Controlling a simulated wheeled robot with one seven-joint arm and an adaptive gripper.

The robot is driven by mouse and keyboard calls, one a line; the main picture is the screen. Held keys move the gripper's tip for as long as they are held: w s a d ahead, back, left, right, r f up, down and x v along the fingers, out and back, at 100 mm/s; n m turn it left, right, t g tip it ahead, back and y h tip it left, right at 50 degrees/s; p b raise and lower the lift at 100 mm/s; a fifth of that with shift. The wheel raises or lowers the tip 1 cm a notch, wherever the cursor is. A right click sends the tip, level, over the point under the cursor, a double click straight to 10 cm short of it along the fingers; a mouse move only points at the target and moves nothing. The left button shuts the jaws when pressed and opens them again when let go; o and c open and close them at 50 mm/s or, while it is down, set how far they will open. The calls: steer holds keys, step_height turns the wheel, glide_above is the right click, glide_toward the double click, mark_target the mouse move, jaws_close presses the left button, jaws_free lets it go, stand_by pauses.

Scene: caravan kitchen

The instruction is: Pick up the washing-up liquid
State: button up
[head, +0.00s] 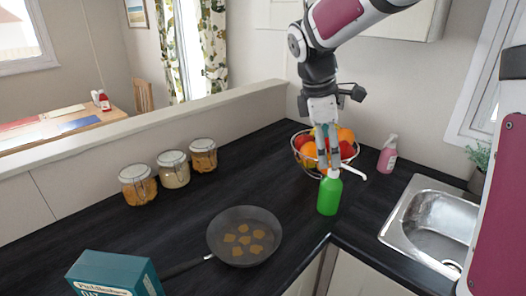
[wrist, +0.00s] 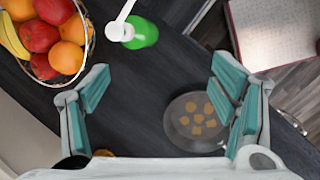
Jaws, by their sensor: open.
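The washing-up liquid is a green bottle (head: 329,195) with a white pump top, upright on the dark worktop between the fruit bowl and the sink. It also shows in the wrist view as a green bottle (wrist: 146,35) at the top, with its white spout pointing up the picture. My gripper (head: 328,160) points down close to the bottle's top in the head view and overlaps part of it. In the wrist view my gripper (wrist: 160,90) is open and empty, its fingers wide apart. The bottle lies beyond the fingertips there, not between them.
A wire fruit bowl (head: 298,154) stands close behind the bottle. A pink pump bottle (head: 387,155) and a sink (head: 425,222) are to the right. A pan (head: 244,236), several jars (head: 173,169) and a teal box (head: 112,274) are to the left, with bare worktop between.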

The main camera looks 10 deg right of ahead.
mark_target(330, 170)
steer(key=w+d+f+n, duration=0.1)
steer(key=w+d+f, duration=0.1)
steer(key=f, duration=0.2)
steer(key=w+d+f+n+p, duration=0.1)
steer(key=w+d+f+n, duration=0.1)
steer(key=w+f, duration=0.1)
steer(key=w+d+f+n+g+h+p, duration=0.1)
steer(key=w+d+f, duration=0.1)
steer(key=f, duration=0.3)
steer(key=shift+w+d+f+n, duration=0.1)
steer(key=shift+w+f+n, duration=0.1)
steer(key=shift+n, duration=0.2)
steer(key=x, duration=0.2)
steer(key=p+x, duration=0.1)
steer(key=x, duration=0.1)
steer(key=shift+s+d, duration=0.25)
steer(key=shift+d, duration=0.1)
steer(key=shift+w+d+f, duration=0.1)
steer(key=shift+d+f, duration=0.1)
steer(key=shift+f, duration=0.25)
jaws_close()
